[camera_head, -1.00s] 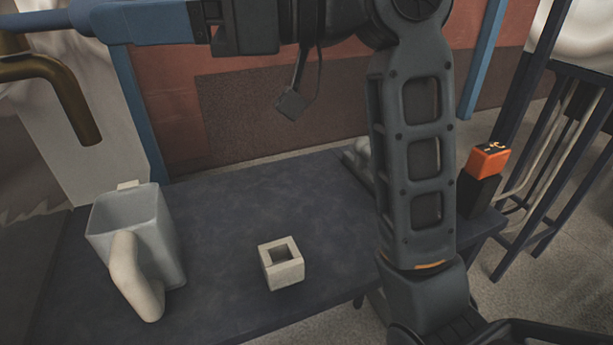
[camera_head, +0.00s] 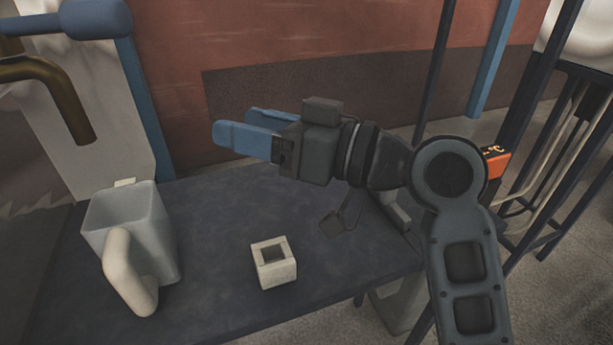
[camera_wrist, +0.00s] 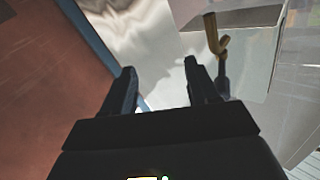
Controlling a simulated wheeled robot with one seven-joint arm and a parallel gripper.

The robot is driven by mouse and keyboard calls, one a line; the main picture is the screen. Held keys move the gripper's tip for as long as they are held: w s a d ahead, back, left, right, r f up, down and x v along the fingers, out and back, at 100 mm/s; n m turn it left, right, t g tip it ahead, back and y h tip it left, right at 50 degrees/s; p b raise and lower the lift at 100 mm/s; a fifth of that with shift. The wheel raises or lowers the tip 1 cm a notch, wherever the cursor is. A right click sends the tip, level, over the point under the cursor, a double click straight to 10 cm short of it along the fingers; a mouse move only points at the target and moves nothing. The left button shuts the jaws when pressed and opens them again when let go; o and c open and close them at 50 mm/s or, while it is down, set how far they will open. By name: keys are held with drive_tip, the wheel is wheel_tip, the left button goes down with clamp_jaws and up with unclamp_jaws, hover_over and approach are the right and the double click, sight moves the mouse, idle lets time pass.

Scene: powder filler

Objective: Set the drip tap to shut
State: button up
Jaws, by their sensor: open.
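A brass-brown curved pipe (camera_head: 62,88) hangs at the upper left of the head view, cut off by the frame edge. It may be part of the drip tap; no tap lever or its setting can be made out for sure. In the wrist view a small bent brass piece (camera_wrist: 213,36) shows near a dark stem, beyond the right finger. My gripper (camera_head: 232,122) has blue fingers pointing left above the table, apart from the pipe. In the wrist view its fingers (camera_wrist: 159,72) are spread with nothing between them.
On the dark table (camera_head: 215,210) stand a grey jug (camera_head: 150,225) with a pale handle and a square white hollow block (camera_head: 273,265). A blue post (camera_head: 143,100) rises behind the jug. An orange-topped device (camera_head: 496,165) is partly hidden behind my arm.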

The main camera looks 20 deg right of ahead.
drive_tip(key=s+d+f+m+t+h, duration=0.2)
drive_tip(key=d+f+m+h, duration=0.1)
drive_tip(key=f, duration=0.4)
drive_tip(key=shift+s+d+f+m+p, duration=0.2)
drive_tip(key=shift+s+d+m+p, duration=0.1)
drive_tip(key=shift+d+m, duration=0.4)
drive_tip(key=shift+c, duration=0.3)
